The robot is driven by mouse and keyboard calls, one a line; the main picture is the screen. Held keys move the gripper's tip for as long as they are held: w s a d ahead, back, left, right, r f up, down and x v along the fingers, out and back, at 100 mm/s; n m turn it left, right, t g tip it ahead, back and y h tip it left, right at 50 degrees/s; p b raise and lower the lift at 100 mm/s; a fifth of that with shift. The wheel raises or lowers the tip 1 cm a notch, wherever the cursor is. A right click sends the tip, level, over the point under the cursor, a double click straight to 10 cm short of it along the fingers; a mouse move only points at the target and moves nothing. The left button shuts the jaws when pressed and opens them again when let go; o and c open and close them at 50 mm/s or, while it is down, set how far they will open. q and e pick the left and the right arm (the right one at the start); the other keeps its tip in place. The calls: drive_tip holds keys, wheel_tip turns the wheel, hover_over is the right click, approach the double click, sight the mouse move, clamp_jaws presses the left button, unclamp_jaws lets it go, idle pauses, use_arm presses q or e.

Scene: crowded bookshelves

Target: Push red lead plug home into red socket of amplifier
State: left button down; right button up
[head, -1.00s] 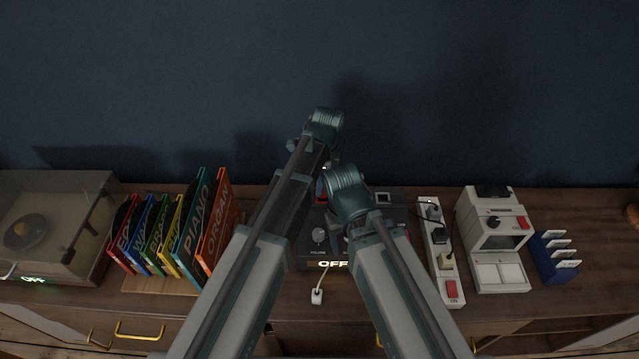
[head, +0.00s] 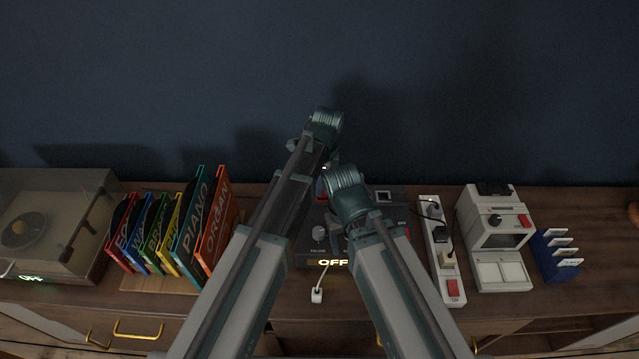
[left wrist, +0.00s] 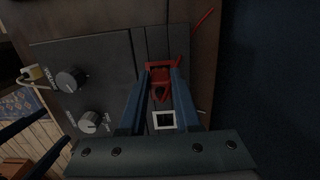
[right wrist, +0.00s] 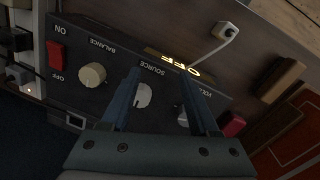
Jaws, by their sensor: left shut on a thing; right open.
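The dark amplifier (head: 308,240) stands on the shelf top, largely hidden behind my arms in the head view. In the left wrist view, my left gripper (left wrist: 160,72) is shut on the red plug (left wrist: 160,92), over the amplifier's back part. A red socket frame (left wrist: 158,67) shows at the fingertips; how deep the plug sits in it I cannot tell. A white-framed socket (left wrist: 164,120) lies beside the fingers. In the right wrist view, my right gripper (right wrist: 161,72) is open and empty, its fingers either side of the SOURCE knob (right wrist: 143,95); contact is unclear.
A white power strip (head: 437,270) with plugs stands right of the amplifier, then a white device (head: 500,275) and a blue card rack (head: 550,258). Record sleeves (head: 217,222) and a turntable (head: 60,235) stand left. A white plug (head: 316,296) lies on a cord in front.

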use_arm(q)
drive_tip(key=shift+f+b, duration=1.1)
drive_tip(key=shift+f, duration=0.05)
use_arm(e)
drive_tip(key=shift+f, duration=1.2)
use_arm(q)
drive_tip(key=c, duration=0.5)
unclamp_jaws()
drive_tip(key=shift+c, duration=0.2)
use_arm(e)
drive_tip(key=shift+r, duration=0.1)
use_arm(q)
drive_tip(key=shift+r, duration=0.15)
wheel_tip(320, 180, up, 14)
drive_tip(key=d+p, duration=0.1)
drive_tip(key=p, duration=1.3)
drive_tip(key=shift+f, duration=0.2)
use_arm(e)
wheel_tip(320, 180, up, 14)
use_arm(q)
drive_tip(key=shift+d, duration=0.1)
